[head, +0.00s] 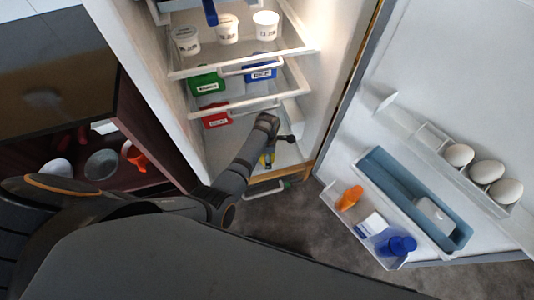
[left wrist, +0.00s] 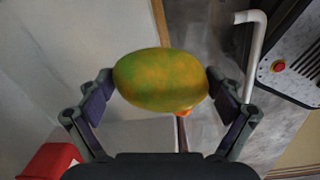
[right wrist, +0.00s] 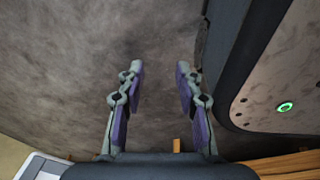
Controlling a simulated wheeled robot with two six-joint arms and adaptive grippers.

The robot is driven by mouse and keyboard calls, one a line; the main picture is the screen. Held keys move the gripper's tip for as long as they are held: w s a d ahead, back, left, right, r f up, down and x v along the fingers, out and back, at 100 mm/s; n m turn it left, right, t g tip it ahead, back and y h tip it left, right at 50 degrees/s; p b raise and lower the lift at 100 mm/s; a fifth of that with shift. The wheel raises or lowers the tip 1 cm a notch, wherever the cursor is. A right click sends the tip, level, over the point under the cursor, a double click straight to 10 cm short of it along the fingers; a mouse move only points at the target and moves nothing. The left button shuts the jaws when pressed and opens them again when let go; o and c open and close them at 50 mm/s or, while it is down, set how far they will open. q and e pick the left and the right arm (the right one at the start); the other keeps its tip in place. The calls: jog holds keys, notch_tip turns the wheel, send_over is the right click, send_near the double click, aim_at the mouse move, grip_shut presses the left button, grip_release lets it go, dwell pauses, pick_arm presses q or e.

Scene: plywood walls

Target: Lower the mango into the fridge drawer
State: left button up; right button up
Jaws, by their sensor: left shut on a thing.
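A green-and-orange mango (left wrist: 160,80) sits between the fingers of my left gripper (left wrist: 160,92), which is shut on it. In the head view my left arm reaches into the lower part of the open fridge, and its gripper (head: 268,157) is small and partly hidden there. A low drawer with a pale handle (head: 265,191) shows at the fridge's bottom; its inside is mostly hidden. A pale handle (left wrist: 256,45) also shows in the left wrist view. My right gripper (right wrist: 160,80) is open and empty above the grey floor, out of the head view.
Fridge shelves hold white tubs (head: 227,29), a green box (head: 208,82), a blue box (head: 260,73) and a red box (head: 216,117). The open door at right carries eggs (head: 487,172), a blue-grey bin (head: 378,167) and bottles. A dark cabinet with dishes (head: 103,164) stands at left.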

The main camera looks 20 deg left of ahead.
pick_arm(q)
jog(key=shift+f+b, duration=0.3)
jog(key=shift+f, duration=0.35)
jog(key=shift+f+b, duration=0.55)
jog(key=shift+f, duration=0.5)
notch_tip(320, 180, down, 3)
jog(key=shift+r+b, duration=0.1)
jog(key=shift+b, duration=1.15)
pick_arm(e)
jog(key=w, duration=0.8)
jog(key=shift+a, duration=0.2)
jog(key=shift+s+d, duration=0.1)
jog(key=shift+d+f, duration=0.15)
jog(key=shift+d, duration=0.05)
